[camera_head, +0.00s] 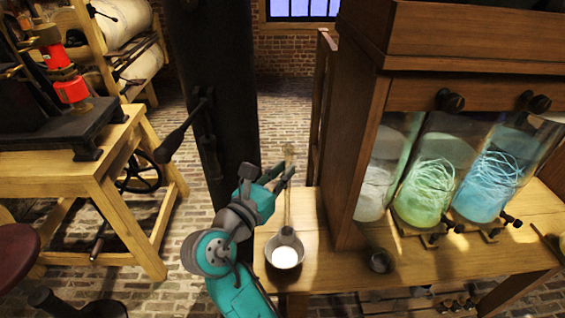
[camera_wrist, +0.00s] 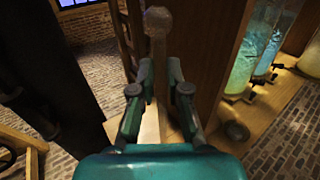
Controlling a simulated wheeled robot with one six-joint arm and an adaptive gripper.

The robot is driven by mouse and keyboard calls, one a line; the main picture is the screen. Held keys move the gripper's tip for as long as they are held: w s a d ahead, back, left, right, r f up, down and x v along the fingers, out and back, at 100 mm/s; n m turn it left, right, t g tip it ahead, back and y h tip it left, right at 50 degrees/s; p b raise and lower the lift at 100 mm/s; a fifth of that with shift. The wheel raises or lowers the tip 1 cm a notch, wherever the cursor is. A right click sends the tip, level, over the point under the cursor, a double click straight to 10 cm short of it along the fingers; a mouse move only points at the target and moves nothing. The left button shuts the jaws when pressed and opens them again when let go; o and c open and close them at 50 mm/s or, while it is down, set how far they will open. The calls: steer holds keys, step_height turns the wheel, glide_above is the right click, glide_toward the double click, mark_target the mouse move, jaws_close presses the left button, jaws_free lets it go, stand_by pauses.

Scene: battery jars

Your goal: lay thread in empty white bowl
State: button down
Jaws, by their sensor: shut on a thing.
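My gripper (camera_head: 281,174) is shut on a long-handled tool (camera_head: 288,205) with a pale knob at its top and a dark, rounded lower end. In the wrist view, the tool's knob and handle (camera_wrist: 158,24) rise between the two fingers (camera_wrist: 160,78). The lower end is over or in a grey bowl (camera_head: 272,259) with bright white inside, on the wooden bench. I cannot tell whether they touch, or whether the white is the bowl's lining or its contents. Pale strands show inside the green jar (camera_head: 420,193) and the blue jar (camera_head: 487,186). No loose thread is distinguishable.
A wooden cabinet (camera_head: 350,170) holding the jars stands close right of my gripper. A small dark bowl (camera_head: 381,262) sits on the bench (camera_head: 335,275). A dark column (camera_head: 215,90) stands behind my arm. A wooden worktable (camera_head: 90,165) is at left.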

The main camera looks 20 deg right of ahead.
mark_target(286, 155)
steer(key=shift+a+f, duration=0.1)
steer(key=shift+f, duration=2.15)
steer(key=shift+r, duration=0.1)
steer(key=shift+r, duration=3.9)
